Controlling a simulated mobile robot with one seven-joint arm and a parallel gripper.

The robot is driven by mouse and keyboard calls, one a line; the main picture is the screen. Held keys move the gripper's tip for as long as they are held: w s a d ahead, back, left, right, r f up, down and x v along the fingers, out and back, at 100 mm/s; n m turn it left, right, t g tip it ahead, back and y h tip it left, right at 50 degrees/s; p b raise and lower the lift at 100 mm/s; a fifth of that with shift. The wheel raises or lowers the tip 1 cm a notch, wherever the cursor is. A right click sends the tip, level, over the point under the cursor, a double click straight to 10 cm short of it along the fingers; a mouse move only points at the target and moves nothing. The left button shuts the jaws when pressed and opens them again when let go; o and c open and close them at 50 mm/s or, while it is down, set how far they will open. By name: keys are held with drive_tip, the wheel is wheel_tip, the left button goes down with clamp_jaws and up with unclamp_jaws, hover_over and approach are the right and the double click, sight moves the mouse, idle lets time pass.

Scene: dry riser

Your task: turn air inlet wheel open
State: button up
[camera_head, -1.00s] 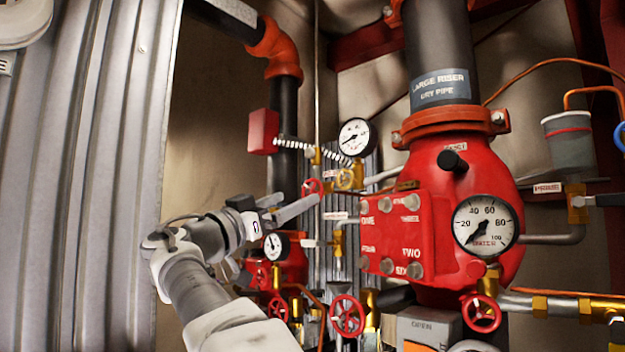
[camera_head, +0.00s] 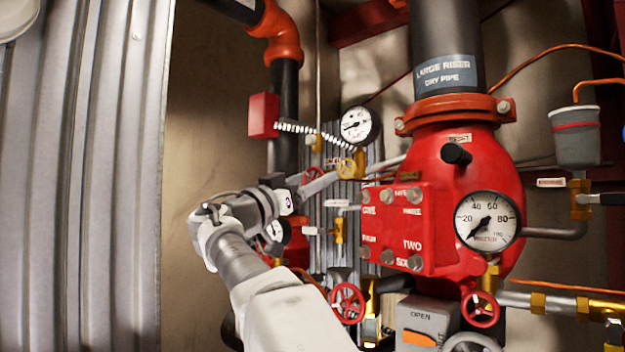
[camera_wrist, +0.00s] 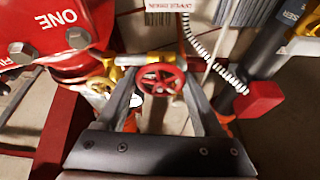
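A small red handwheel (camera_wrist: 161,79) sits in the middle of the wrist view, on a brass valve line. I take it for the air inlet wheel, though I cannot read a label that says so. In the head view the same red wheel (camera_head: 314,174) is partly covered by my gripper (camera_head: 328,182). In the wrist view the two fingers of my gripper (camera_wrist: 159,72) are apart, with one on each side of the wheel. Nothing is held. I cannot tell whether the fingertips touch the rim or how deep they reach around it.
The big red riser valve body (camera_head: 440,200) with its gauge (camera_head: 487,220) stands to the right. A round gauge (camera_head: 359,125) and a red box (camera_head: 263,115) with a coiled cable are above the wheel. Other red handwheels (camera_head: 347,303) sit lower. Corrugated metal (camera_head: 80,180) lines the left.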

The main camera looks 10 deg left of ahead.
drive_tip(key=c, duration=0.7)
drive_tip(key=shift+n+b, duration=0.35)
drive_tip(key=shift+n, duration=0.15)
drive_tip(key=n+t+y+b, duration=0.1)
drive_tip(key=n, duration=0.1)
drive_tip(key=shift+f+n+y, duration=0.15)
drive_tip(key=shift+n+y, duration=0.25)
drive_tip(key=n+y+b, duration=0.1)
drive_tip(key=n, duration=0.1)
drive_tip(key=n+y+b, duration=0.1)
drive_tip(key=n, duration=0.2)
drive_tip(key=shift+t+y, duration=0.3)
drive_tip(key=shift+t, duration=0.1)
drive_tip(key=n+y, duration=0.1)
drive_tip(key=n, duration=0.2)
drive_tip(key=n+y, duration=0.1)
drive_tip(key=n, duration=0.1)
drive_tip(key=shift+a+r+n+p, duration=0.1)
drive_tip(key=shift+r+n+p, duration=0.1)
drive_tip(key=shift+n+p, duration=0.2)
drive_tip(key=shift+n+y+p, duration=0.3)
drive_tip(key=shift+n+y, duration=0.5)
drive_tip(key=shift+n, duration=0.3)
drive_tip(key=shift+f+n+g, duration=0.15)
drive_tip(key=shift+n+g, duration=0.15)
drive_tip(key=shift+n, duration=0.1)
drive_tip(key=o, duration=1.4)
